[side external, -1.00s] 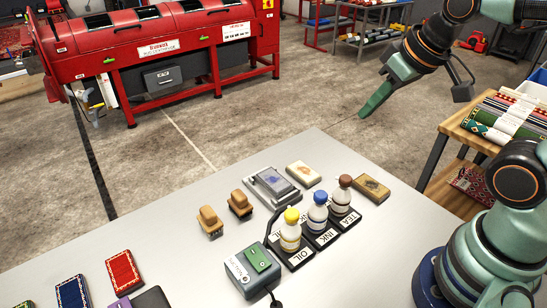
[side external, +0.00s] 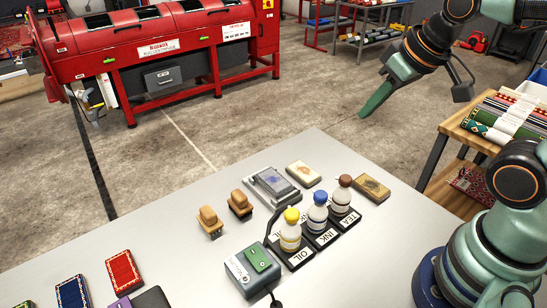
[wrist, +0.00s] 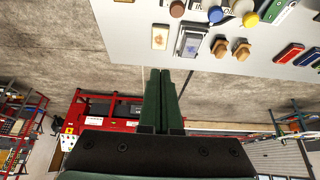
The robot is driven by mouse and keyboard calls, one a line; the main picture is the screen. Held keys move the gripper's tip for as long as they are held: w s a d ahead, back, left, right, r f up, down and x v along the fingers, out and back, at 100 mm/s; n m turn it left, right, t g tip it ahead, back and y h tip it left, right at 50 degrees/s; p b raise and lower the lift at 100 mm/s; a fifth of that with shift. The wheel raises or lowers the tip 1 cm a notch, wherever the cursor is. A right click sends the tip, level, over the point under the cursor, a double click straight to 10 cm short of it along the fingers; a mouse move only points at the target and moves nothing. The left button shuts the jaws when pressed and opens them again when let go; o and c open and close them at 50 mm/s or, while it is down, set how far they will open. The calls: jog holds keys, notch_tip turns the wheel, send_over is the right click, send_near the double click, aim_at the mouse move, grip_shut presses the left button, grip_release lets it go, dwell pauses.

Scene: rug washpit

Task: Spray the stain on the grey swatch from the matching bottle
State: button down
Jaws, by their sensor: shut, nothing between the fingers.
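The grey swatch (side external: 278,187) lies on a flat holder on the table and bears a bluish stain. It also shows in the wrist view (wrist: 190,42). Three white bottles stand upright on black labelled bases: yellow-capped OIL (side external: 290,234), blue-capped INK (side external: 317,213) and brown-capped TEA (side external: 341,196). The blue cap (wrist: 215,14) also shows in the wrist view. My gripper (side external: 362,116) is shut and empty, held beyond the table's far edge, apart from bottles and swatches. Its green fingers (wrist: 160,73) lie together in the wrist view.
A cream swatch (side external: 303,174) and a brown swatch (side external: 371,187) lie near the bottles. Two tan brushes (side external: 209,221) stand left of the grey swatch. A grey box with a green top (side external: 251,267) sits in front. Small coloured rugs (side external: 123,270) lie at left. The table's middle left is clear.

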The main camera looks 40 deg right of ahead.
jog(key=shift+a, duration=0.1)
jog(key=n+g, duration=0.6)
jog(key=n, duration=1.2)
send_over(321, 194)
jog(key=shift+r, duration=0.4)
notch_tip(321, 194, down, 14)
jog(key=shift+f, duration=0.1)
